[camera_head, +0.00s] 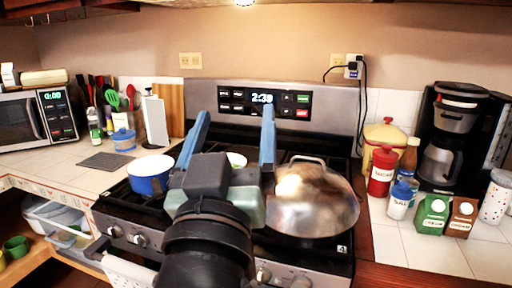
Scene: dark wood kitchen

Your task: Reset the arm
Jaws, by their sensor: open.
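My gripper (232,140) is in the middle of the head view, above the front of the stove (220,234). Its two blue fingers stand wide apart and point up and away toward the stove's back panel. Nothing shows held between them. My dark arm comes up from the bottom of the picture and hides part of the stove top.
A blue and white pot (150,178) is left of the gripper, and a large domed metal lid (312,202) is close on its right. A coffee maker (455,140) and several containers crowd the right counter. A microwave (38,118) stands far left. An open drawer (62,215) shows lower left.

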